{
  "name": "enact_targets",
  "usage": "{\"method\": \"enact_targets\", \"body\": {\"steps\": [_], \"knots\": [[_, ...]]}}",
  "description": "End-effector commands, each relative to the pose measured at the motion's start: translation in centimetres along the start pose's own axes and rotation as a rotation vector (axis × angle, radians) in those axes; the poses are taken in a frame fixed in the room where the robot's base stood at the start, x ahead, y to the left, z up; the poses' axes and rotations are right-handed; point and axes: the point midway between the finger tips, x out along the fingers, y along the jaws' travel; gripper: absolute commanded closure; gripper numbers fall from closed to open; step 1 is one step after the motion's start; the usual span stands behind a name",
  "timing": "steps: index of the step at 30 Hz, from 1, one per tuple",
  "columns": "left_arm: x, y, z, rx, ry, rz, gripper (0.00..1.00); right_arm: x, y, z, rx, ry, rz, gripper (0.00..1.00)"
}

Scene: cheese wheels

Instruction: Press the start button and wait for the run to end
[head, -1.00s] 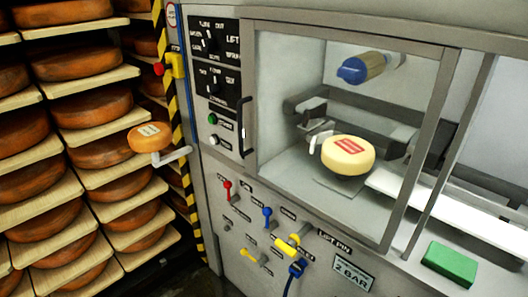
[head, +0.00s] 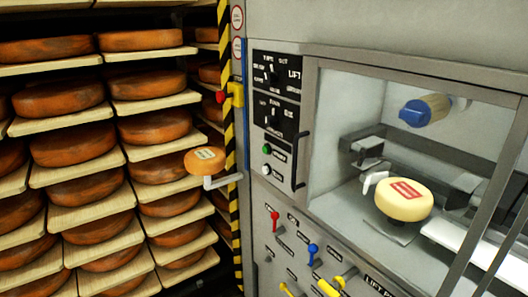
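The control panel (head: 278,165) on the grey machine carries a green button (head: 267,149) and a white button (head: 266,169), one above the other. Their labels are too small to read, so I cannot tell by text which is start. Two black dials (head: 276,75) sit above them. Behind the closed-looking clear door, a pale cheese wheel (head: 404,206) with a red label rests in the chamber, below a blue-capped cylinder (head: 425,110). Neither of my grippers shows in the head view.
Shelves of orange-brown cheese wheels (head: 75,143) fill the left. A small cheese on a bracket (head: 205,161) sticks out beside the yellow-black striped post. A red button on a yellow box (head: 233,96) is on that post. Coloured levers (head: 313,251) project below the panel.

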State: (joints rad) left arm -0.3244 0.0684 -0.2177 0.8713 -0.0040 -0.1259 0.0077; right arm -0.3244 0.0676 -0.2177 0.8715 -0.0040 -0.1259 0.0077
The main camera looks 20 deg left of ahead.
Motion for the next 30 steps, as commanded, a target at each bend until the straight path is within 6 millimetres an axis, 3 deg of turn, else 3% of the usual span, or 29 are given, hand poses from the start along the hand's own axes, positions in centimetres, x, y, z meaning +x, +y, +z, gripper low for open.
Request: {"method": "enact_targets", "body": {"steps": [2,30], "knots": [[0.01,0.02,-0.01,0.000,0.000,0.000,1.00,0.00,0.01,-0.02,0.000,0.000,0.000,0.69],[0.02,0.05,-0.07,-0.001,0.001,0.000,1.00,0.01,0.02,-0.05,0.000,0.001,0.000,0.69]]}}
